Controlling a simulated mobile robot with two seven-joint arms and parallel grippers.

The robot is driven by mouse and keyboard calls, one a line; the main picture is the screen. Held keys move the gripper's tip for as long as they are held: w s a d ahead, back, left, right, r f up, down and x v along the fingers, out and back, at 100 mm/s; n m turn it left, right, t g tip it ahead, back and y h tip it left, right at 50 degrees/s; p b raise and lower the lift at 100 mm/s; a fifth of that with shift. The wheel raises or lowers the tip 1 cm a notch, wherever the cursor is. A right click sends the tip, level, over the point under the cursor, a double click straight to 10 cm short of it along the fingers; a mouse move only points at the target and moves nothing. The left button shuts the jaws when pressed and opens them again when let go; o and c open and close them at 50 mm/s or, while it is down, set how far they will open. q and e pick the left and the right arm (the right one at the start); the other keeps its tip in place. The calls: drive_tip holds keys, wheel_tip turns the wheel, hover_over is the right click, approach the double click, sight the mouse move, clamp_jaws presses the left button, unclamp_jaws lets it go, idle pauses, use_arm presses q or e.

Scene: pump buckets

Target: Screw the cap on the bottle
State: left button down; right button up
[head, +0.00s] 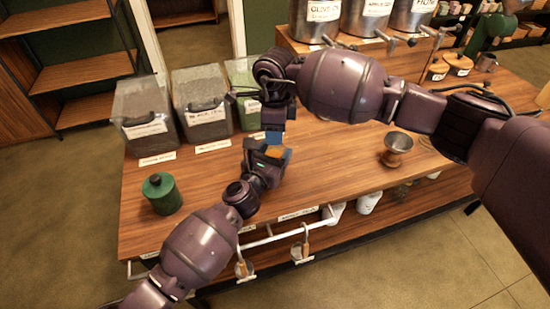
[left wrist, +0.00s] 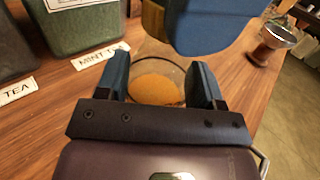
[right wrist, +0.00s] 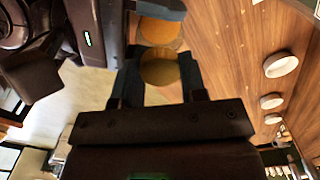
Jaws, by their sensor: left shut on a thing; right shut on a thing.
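The bottle is a clear glass jar with orange contents (left wrist: 155,90). My left gripper (left wrist: 165,82) is shut around it, one blue finger on each side. The cap is a round, wood-coloured piece (right wrist: 160,68) between the fingers of my right gripper (right wrist: 158,75), which is shut on it. A wooden edge of the cap also shows in the left wrist view (left wrist: 153,19), beside a blue right finger that hides the rest. In the head view both grippers meet above the table, the right (head: 272,136) over the left (head: 266,152). Whether cap and bottle touch is hidden.
Labelled tea containers (head: 203,103) stand at the table's back left. A green lidded canister (head: 161,194) stands at the front left. A metal cup with a wooden base (head: 397,148) stands at right. The wooden table top (head: 335,165) is clear between them.

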drive_tip(key=o, duration=1.1)
drive_tip(key=shift+r, duration=0.15)
wheel_tip(320, 180, up, 12)
drive_tip(key=shift+f, duration=0.1)
use_arm(q)
drive_tip(key=shift+c, duration=0.8)
unclamp_jaws()
drive_tip(key=p+v, duration=0.1)
drive_tip(key=v, duration=0.8)
drive_tip(key=shift+s+a, duration=0.1)
drive_tip(key=shift+s, duration=0.05)
drive_tip(key=shift+v, duration=0.8)
use_arm(e)
drive_tip(key=shift+s+r, duration=0.1)
drive_tip(key=shift+r, duration=1.1)
